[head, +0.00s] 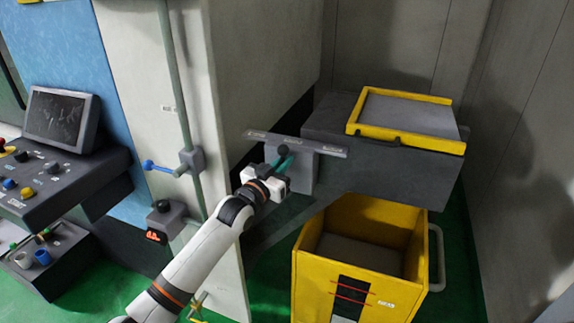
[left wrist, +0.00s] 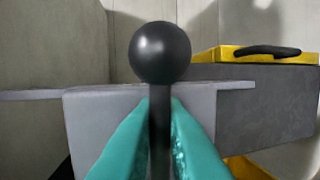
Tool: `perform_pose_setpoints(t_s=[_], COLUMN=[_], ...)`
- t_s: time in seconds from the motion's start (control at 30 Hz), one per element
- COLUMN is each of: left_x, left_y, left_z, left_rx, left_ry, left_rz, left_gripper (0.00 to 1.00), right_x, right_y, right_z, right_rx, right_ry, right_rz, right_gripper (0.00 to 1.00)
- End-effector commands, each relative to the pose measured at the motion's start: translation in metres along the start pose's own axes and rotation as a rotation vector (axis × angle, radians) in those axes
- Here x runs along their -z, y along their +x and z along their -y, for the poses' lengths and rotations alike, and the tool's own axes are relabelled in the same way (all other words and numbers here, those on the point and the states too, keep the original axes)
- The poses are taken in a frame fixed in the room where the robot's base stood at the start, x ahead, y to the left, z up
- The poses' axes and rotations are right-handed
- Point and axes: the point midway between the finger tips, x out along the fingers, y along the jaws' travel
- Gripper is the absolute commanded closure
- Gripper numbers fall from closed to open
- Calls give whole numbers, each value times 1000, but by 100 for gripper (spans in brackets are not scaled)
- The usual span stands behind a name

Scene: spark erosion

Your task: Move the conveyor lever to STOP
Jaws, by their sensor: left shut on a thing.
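The conveyor lever (left wrist: 160,52) has a black ball knob on a dark shaft. In the left wrist view it stands upright in front of a grey box. My left gripper (left wrist: 160,125) has teal fingers shut on the shaft just below the knob. In the head view my left gripper (head: 283,166) is at the lever knob (head: 283,150), by the grey lever box (head: 318,172). A label plate (head: 295,144) with small markings runs along the top of the box; I cannot read them. My right gripper is not in view.
A dark conveyor housing with a yellow-framed tray (head: 403,137) stands to the right. A yellow bin (head: 323,270) is below it. A control panel with a screen (head: 62,118) and a blue-handled valve (head: 160,167) are on the left.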

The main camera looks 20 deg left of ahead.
Motion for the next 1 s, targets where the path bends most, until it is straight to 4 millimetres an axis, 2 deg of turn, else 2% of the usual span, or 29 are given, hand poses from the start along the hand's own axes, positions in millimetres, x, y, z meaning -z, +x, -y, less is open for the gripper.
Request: perform_pose_setpoints(t_s=[0.53,0.57,0.67,1.0], left_x=[0,0,0,1], left_y=[0,0,0,-3], left_z=[-2,-2,-2,-2], left_rx=[-4,-4,-4,-3], left_ry=[-28,-28,-27,-26], left_rz=[4,4,4,5], left_gripper=[100,85,68,68], right_x=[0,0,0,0], right_y=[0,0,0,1], right_z=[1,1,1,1], right_rx=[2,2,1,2], right_ry=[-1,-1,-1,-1], right_rz=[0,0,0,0], right_gripper=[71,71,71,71])
